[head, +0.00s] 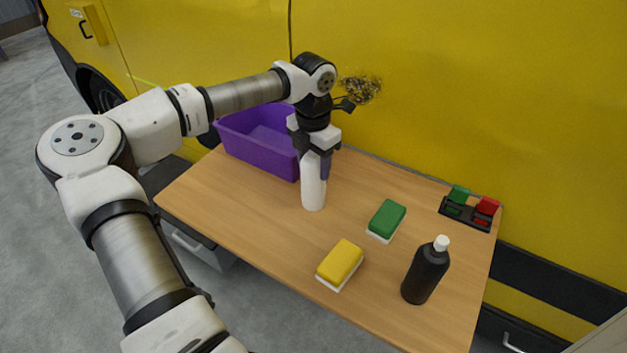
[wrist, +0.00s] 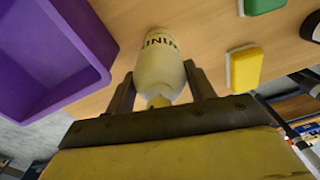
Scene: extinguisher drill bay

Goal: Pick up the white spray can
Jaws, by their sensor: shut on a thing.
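The white spray can (head: 313,188) stands upright on the wooden table, or very close above it; I cannot tell which. My gripper (head: 315,158) comes down on it from above and is shut on its upper part. In the wrist view the can (wrist: 160,62) shows its white body with dark lettering. It sits between the two dark fingers of my gripper (wrist: 160,88). The can's top is partly hidden by the gripper.
A purple bin (head: 262,140) stands left of the can. A green sponge (head: 386,220), a yellow sponge (head: 340,263) and a black bottle with a white cap (head: 425,270) are to the right. A dark tray with green and red items (head: 468,212) is at the far right. A yellow vehicle side (head: 450,90) rises behind the table (head: 250,213).

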